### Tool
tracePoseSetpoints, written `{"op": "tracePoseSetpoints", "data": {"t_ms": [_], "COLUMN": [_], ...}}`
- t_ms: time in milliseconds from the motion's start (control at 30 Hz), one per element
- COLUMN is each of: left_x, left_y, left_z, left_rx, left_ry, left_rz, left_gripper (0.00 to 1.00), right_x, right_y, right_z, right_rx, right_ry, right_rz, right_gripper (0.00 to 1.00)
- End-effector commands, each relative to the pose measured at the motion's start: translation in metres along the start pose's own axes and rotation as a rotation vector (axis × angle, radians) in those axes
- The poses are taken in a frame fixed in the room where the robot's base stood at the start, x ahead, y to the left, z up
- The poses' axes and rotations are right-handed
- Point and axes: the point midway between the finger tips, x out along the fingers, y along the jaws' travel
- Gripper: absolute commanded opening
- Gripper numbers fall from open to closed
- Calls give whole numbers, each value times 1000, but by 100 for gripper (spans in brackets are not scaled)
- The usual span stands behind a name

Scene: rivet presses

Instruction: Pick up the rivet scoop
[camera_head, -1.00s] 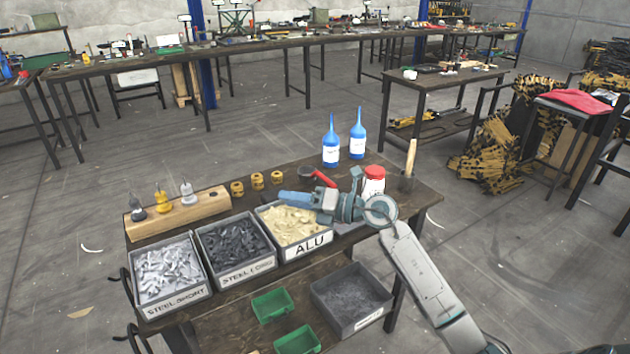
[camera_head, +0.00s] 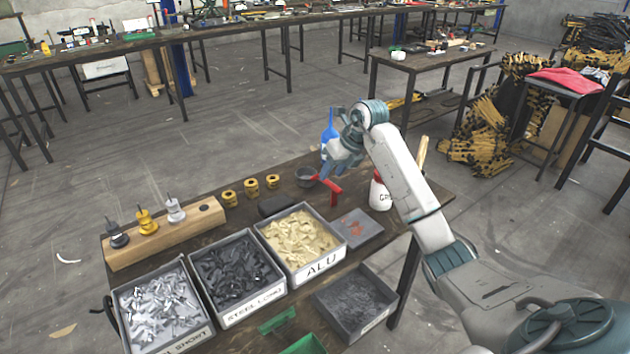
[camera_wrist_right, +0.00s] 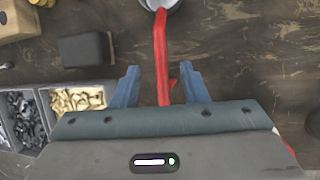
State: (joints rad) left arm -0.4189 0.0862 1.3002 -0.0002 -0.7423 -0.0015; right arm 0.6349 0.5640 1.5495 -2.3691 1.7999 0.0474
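The rivet scoop has a red handle (camera_wrist_right: 160,55) and a round grey cup (camera_head: 306,177); it rests on the dark workbench. In the right wrist view the handle runs between the two blue fingers of my right gripper (camera_wrist_right: 160,87), with a gap on each side. The cup (camera_wrist_right: 162,4) is cut off at the top of that view. The right gripper is open. My left gripper is not in view.
Bins of short steel (camera_head: 165,306), long steel (camera_head: 238,275) and aluminium rivets (camera_head: 300,240) stand at the front. A blue bottle (camera_head: 328,138) and a white bottle (camera_head: 380,190) stand near my right arm. A dark block (camera_wrist_right: 86,49) lies left of the scoop.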

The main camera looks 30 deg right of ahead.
Motion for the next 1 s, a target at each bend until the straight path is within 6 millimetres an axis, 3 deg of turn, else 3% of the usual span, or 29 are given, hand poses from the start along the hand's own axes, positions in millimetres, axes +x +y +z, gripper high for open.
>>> {"op": "tracePoseSetpoints", "data": {"t_ms": [233,533,833,867,1000], "left_x": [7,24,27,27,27], "left_y": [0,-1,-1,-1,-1], "left_z": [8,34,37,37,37], "left_rx": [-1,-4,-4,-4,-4], "left_ry": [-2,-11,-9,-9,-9], "left_rz": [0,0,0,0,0], "left_gripper": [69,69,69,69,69], "right_x": [28,67,74,74,74], "right_y": [1,0,0,0,0], "right_z": [3,11,11,11,11], "right_rx": [1,1,-1,-1,-1], "right_ry": [0,0,-1,-1,-2], "right_rz": [3,3,2,2,2], "right_gripper": [40,40,40,38,10]}}
